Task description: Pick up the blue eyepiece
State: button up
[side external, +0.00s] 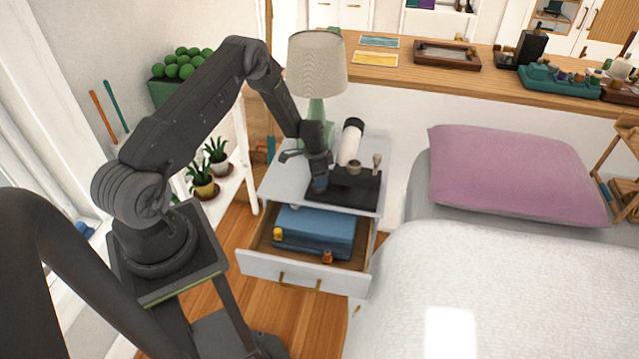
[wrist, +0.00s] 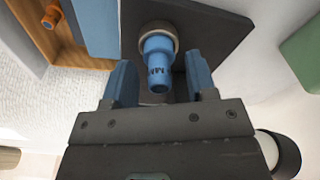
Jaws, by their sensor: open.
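The blue eyepiece (wrist: 158,64) shows in the wrist view with dark lettering on its side and a grey-tan ring at its far end. It stands over a dark base (wrist: 220,35). My gripper (wrist: 160,75) is open, with one blue finger on each side of the eyepiece and a visible gap to each. In the side view my gripper (side external: 319,182) is low over the left part of the dark base (side external: 340,198) on the nightstand. The eyepiece cannot be made out clearly there behind the fingers.
A white cylinder (side external: 350,145) and small knobbed parts (side external: 377,163) stand close to the right of my gripper. The lamp (side external: 317,70) is behind. The open drawer (side external: 300,277) below holds a blue box (side external: 315,228), a yellow piece (side external: 277,234) and an orange piece (side external: 327,257).

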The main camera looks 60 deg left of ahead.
jog(key=shift+c, duration=0.4)
grip_shut()
jog(key=shift+r, duration=0.15)
